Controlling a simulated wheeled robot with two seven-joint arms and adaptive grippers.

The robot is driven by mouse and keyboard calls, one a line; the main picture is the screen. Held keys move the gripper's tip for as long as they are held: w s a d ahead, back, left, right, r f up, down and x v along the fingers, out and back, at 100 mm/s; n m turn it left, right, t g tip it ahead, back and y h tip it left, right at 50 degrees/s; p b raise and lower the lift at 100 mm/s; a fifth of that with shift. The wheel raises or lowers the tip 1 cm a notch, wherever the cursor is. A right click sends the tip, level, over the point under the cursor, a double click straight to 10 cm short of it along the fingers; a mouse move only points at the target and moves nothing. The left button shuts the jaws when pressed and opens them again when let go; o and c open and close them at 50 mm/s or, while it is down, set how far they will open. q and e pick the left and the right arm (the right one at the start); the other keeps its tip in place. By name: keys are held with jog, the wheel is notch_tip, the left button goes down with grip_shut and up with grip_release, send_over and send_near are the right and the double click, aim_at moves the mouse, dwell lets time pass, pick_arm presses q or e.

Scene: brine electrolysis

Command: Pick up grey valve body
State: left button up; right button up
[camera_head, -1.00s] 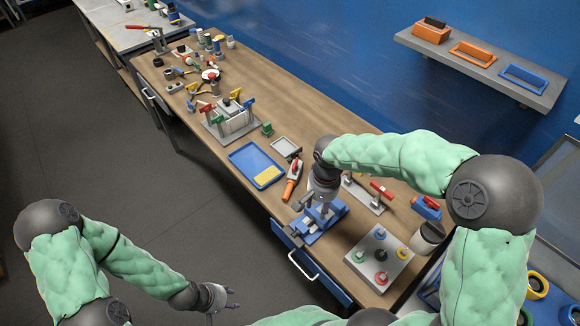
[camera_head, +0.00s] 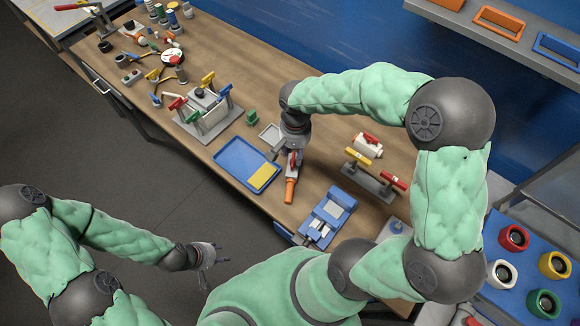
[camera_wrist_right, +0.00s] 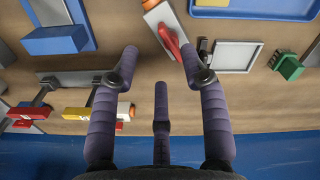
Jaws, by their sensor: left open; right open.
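My right gripper (camera_head: 291,155) is open and empty above the bench; its spread fingers also show in the right wrist view (camera_wrist_right: 159,62). Below it lies a light grey piece (camera_wrist_right: 158,22) with a red lever, beside an orange handle (camera_head: 290,190); whether they are joined is unclear. A second pale body (camera_head: 370,151) with a red lever lies to the right, partly behind a finger in the wrist view. I cannot tell for certain which is the grey valve body. My left gripper (camera_head: 218,254) is open and empty, off the bench's front edge.
A blue tray (camera_head: 232,151) with a yellow pad, a small grey tray (camera_head: 268,132) and a green block (camera_head: 252,117) lie left. A blue vise (camera_head: 318,221) and a rack with yellow and red handles (camera_head: 370,185) stand right. A grey stand (camera_head: 205,118) holds coloured handles.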

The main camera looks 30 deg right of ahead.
aim_at(292, 177)
jog(key=f, duration=0.2)
jog(key=f+b, duration=0.1)
jog(key=f, duration=0.5)
jog(key=shift+w, duration=0.35)
grip_shut()
